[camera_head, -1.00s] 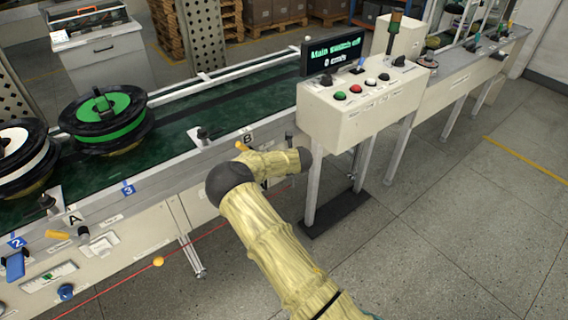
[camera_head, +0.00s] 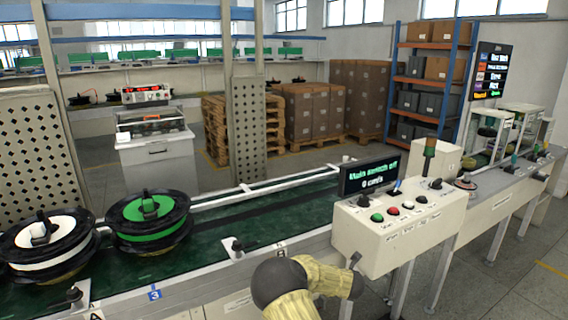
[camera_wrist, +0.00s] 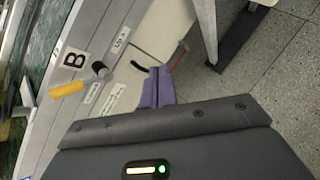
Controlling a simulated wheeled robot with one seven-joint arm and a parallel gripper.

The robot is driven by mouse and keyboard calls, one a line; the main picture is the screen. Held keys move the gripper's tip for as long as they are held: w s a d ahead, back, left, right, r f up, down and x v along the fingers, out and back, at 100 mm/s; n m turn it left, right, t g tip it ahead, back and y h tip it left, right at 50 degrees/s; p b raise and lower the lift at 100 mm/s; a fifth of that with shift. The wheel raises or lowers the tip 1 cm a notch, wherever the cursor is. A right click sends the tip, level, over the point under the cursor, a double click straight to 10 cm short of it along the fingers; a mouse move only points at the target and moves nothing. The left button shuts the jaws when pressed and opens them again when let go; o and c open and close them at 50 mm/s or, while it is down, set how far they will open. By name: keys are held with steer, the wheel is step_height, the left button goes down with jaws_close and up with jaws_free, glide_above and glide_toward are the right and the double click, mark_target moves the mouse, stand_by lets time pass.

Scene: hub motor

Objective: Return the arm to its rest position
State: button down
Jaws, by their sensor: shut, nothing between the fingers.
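My arm, in a yellowish sleeve, shows at the bottom of the head view, in front of the conveyor and left of the control box. Its far end is hidden behind its own links there. In the wrist view my gripper (camera_wrist: 158,85) has its purple fingers together with nothing between them. The fingers are close to the conveyor's side panel, beside a black hooked handle (camera_wrist: 138,66). I cannot tell whether they touch anything.
The control box (camera_head: 388,237) with coloured buttons and a display (camera_head: 369,175) stands right of my arm. Green (camera_head: 149,219) and white (camera_head: 48,243) reels lie on the conveyor (camera_head: 290,209) at left. Open floor (camera_head: 490,290) is at lower right.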

steer(key=s+d+r+m+g+h, duration=0.1)
steer(key=s+d+r+m+h, duration=0.15)
steer(key=s+m, duration=0.5)
steer(key=s+d+r+m+g+h, duration=0.1)
steer(key=s+d+r+m, duration=0.35)
steer(key=m, duration=0.55)
steer(key=s+a+r+m+g+y, duration=0.1)
steer(key=s+a+r+m+g, duration=0.15)
steer(key=s+m, duration=0.4)
steer(key=s+a+r+m+g+y, duration=0.1)
steer(key=s+a+r+m, duration=0.15)
steer(key=s, duration=0.75)
steer(key=s+a+r+m+g+y, duration=0.15)
steer(key=s+a+m, duration=0.3)
steer(key=s, duration=0.45)
step_height(320, 180, up, 14)
steer(key=m+p, duration=0.1)
steer(key=p, duration=1.3)
steer(key=shift+d+f+h, duration=0.15)
steer(key=shift+d+h, duration=0.15)
steer(key=shift+d, duration=0.1)
